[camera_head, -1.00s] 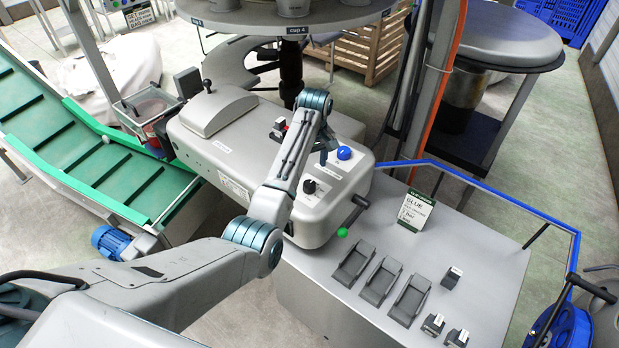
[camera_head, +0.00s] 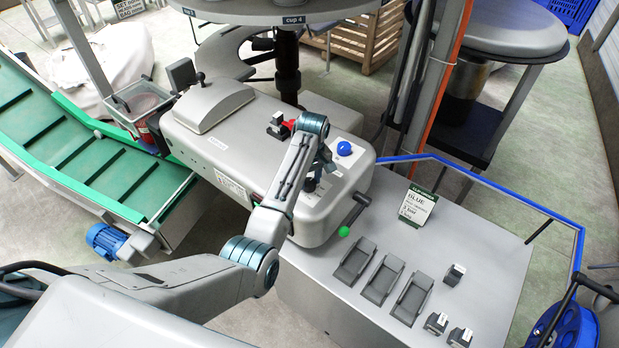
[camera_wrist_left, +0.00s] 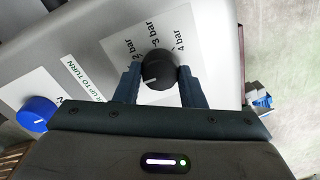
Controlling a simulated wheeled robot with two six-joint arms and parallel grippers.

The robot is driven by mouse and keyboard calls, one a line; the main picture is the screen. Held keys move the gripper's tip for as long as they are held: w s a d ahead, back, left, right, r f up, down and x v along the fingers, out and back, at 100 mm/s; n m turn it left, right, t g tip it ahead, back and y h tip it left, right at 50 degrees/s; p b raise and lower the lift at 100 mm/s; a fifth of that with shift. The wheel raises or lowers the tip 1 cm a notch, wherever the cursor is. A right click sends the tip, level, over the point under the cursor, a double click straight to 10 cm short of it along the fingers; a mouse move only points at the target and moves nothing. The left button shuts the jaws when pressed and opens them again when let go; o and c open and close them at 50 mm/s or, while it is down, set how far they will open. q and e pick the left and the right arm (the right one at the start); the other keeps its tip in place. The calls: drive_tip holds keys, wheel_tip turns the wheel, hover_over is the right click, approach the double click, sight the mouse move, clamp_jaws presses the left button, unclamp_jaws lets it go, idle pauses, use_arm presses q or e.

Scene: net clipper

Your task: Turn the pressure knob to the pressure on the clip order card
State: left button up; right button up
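The black pressure knob (camera_wrist_left: 158,70) sits on a white plate marked 2 bar, 3 bar and 4 bar on the grey clipper. Its white pointer mark faces lower left in the wrist view, away from the 3 bar mark. In the head view the knob (camera_head: 310,186) shows just below my left gripper (camera_head: 321,172). In the wrist view the fingers of my left gripper (camera_wrist_left: 158,82) are apart, one on each side of the knob; I cannot tell whether they touch it. The clip order card (camera_head: 418,205) stands on the table, reading BLUE and apparently 3 bar. My right gripper is out of view.
A blue knob (camera_head: 344,149) is beside the pressure knob, also in the wrist view (camera_wrist_left: 37,113). Grey trays (camera_head: 382,279) and small dark blocks lie on the table. A green conveyor (camera_head: 75,160) is at left.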

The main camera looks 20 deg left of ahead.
use_arm(q)
drive_tip(key=shift+c, duration=0.9)
drive_tip(key=shift+m, duration=0.3)
drive_tip(key=m, duration=0.3)
drive_tip(key=shift+m, duration=0.3)
drive_tip(key=m, duration=1)
drive_tip(key=shift+m+t, duration=0.3)
drive_tip(key=shift+m, duration=2.4)
